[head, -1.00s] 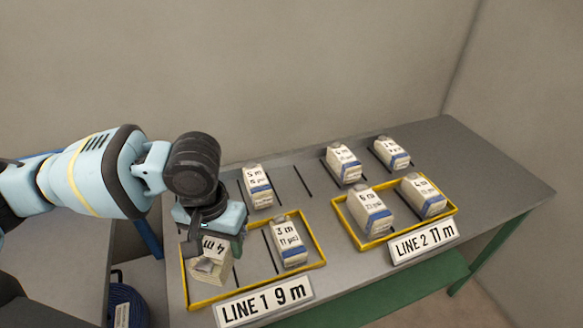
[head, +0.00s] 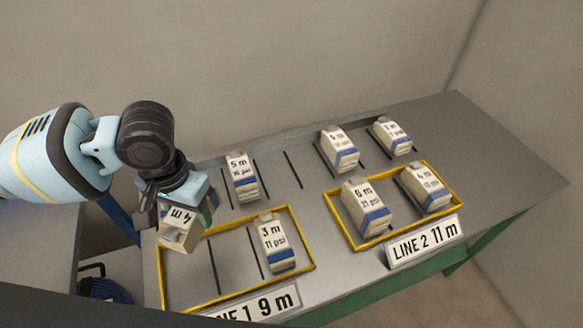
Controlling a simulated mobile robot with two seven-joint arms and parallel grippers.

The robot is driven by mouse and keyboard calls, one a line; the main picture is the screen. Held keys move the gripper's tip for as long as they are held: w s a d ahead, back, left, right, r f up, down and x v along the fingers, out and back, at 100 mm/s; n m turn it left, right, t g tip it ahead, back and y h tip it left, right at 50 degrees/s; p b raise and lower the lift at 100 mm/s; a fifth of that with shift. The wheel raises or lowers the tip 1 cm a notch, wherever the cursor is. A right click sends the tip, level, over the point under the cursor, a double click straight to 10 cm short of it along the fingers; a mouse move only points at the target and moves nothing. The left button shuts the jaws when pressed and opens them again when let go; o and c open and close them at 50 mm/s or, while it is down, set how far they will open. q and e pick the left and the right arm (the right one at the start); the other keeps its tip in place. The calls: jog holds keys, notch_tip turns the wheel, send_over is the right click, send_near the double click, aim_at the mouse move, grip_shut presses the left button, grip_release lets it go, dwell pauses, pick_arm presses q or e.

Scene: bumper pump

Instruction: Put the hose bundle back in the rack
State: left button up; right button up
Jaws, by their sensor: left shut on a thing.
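My left gripper (head: 180,190) is shut on a pale hose bundle (head: 183,232) whose "4 m" label appears upside down. The bundle is tilted and shows over the back left part of the yellow-edged LINE 1 tray (head: 232,298); its exact height is hard to tell. A "3 m 11 psi" bundle (head: 274,240) stands in that tray's right part. A "5 m" bundle (head: 242,178) stands in the rack row behind. The yellow-edged LINE 2 tray (head: 338,215) holds a "6 m" bundle (head: 365,206) and a "4 m" bundle (head: 425,186). My right gripper is not in view.
The back row has black divider lines (head: 292,170) with bare space right of the "5 m" bundle. Two more bundles stand behind LINE 2, left (head: 338,148) and right (head: 391,135). The grey table (head: 495,165) is clear at right. A blue coil (head: 105,290) lies lower left.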

aim_at(184, 219)
pick_arm(q)
jog(key=m, duration=0.2)
jog(key=f+m, duration=0.1)
jog(key=m, duration=0.1)
jog(key=a+m, duration=0.1)
jog(key=m, duration=0.1)
jog(key=shift+w+f, duration=0.15)
jog(key=shift+f, duration=0.2)
jog(key=m, duration=0.2)
jog(key=f+m, duration=0.1)
jog(key=m, duration=0.1)
jog(key=shift+a, duration=0.2)
jog(key=m, duration=0.2)
jog(key=f+m, duration=0.1)
jog(key=m, duration=0.1)
jog(key=shift+a, duration=0.4)
jog(key=shift+a+f+m, duration=0.55)
jog(key=shift+f+m, duration=0.1)
jog(key=shift+m, duration=1.75)
jog(key=shift+a+f+m, duration=0.6)
jog(key=shift+f+m, duration=0.1)
jog(key=shift+m, duration=1.7)
jog(key=shift+a+f+m, duration=0.55)
jog(key=shift+f+m, duration=0.1)
jog(key=shift+m, duration=1.75)
